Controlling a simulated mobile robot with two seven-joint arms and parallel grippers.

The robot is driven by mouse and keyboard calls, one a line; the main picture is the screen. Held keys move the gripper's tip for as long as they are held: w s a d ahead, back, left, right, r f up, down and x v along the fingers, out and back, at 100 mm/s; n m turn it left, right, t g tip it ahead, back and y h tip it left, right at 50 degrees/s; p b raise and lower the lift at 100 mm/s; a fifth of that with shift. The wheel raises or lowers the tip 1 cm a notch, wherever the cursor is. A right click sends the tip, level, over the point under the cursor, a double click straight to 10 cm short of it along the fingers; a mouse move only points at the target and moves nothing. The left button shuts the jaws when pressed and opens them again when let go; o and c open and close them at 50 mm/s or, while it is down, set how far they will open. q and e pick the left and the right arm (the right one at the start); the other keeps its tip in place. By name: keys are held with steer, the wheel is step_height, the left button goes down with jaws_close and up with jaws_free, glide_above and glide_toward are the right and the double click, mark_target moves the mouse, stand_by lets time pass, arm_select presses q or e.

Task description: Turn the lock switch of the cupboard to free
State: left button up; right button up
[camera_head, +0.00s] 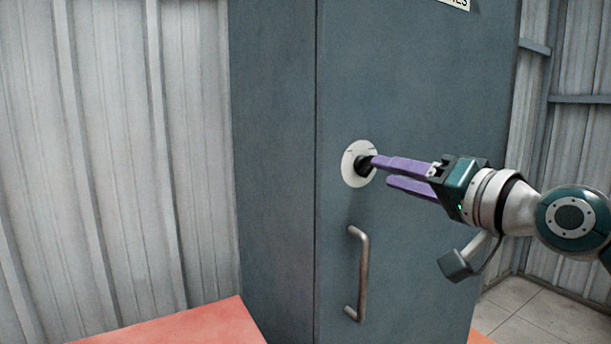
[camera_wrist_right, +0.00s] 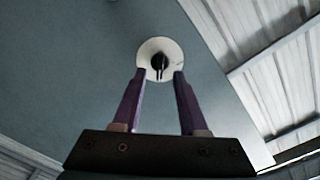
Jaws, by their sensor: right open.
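The cupboard (camera_head: 420,90) is a tall blue-grey metal cabinet in the middle of the head view. Its lock switch (camera_head: 363,166) is a small black knob on a round white plate (camera_head: 351,176). In the right wrist view the switch (camera_wrist_right: 159,62) lies straight ahead, between and beyond the fingertips. My right gripper (camera_head: 380,171) has purple fingers and is open, pointing left at the switch. In the head view its upper fingertip overlaps the edge of the knob; I cannot tell whether it touches. My left gripper is not in view.
A grey bar handle (camera_head: 362,275) stands out from the door below the switch. A red surface (camera_head: 190,325) lies at the lower left. Corrugated metal walls (camera_head: 110,150) stand on both sides. Tiled floor (camera_head: 545,315) shows at the lower right.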

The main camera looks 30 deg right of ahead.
steer(key=s, duration=0.6)
steer(key=shift+s+d+b, duration=0.25)
steer(key=shift+b, duration=0.05)
